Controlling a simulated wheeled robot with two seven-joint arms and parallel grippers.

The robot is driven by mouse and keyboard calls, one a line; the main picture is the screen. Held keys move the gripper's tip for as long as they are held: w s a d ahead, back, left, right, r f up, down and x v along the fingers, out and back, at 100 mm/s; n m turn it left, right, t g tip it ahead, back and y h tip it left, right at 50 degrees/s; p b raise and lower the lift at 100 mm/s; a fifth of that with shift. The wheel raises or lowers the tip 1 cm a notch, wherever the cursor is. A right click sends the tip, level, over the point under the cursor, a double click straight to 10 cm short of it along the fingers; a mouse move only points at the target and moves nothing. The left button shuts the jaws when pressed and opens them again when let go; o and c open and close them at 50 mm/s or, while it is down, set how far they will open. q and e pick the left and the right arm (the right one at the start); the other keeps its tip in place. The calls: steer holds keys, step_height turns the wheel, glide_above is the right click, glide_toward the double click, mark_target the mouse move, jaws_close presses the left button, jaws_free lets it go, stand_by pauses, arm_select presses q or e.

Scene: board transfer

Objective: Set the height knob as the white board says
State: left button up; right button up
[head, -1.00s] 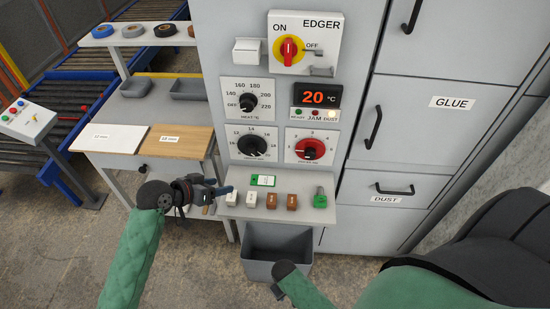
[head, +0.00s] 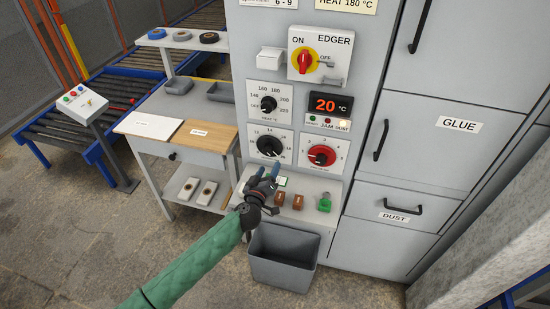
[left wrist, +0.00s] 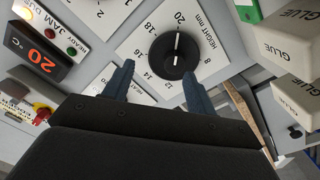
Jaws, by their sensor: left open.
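The height knob (head: 270,146) is a round black knob on a white dial plate, lower left on the edger panel. In the left wrist view the height knob (left wrist: 174,55) is beyond my fingertips, with a white line running up and down across it. Its upper end points near 20; I cannot tell which end is the pointer. My left gripper (head: 268,172) is open and empty, below and in front of the knob. In the left wrist view its blue fingers (left wrist: 157,75) are spread apart. The white board (head: 149,125) lies on the side table, its small label unreadable. My right gripper is out of view.
A small shelf (head: 313,217) with brown and green blocks juts out under the dials, above a grey bin (head: 281,259). A red knob (head: 321,155) is right of the height knob. A wooden board (head: 206,135) lies beside the white board.

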mark_target(267, 153)
arm_select(q)
steer(key=w+y, duration=0.1)
steer(key=w, duration=0.3)
steer(key=w+y+p, duration=0.1)
steer(key=w, duration=0.2)
steer(key=shift+w+a+f+m, duration=0.15)
steer(key=shift+w+m, duration=0.15)
steer(key=shift+w, duration=0.1)
steer(key=shift+w+f, duration=0.1)
steer(key=shift+w, duration=0.25)
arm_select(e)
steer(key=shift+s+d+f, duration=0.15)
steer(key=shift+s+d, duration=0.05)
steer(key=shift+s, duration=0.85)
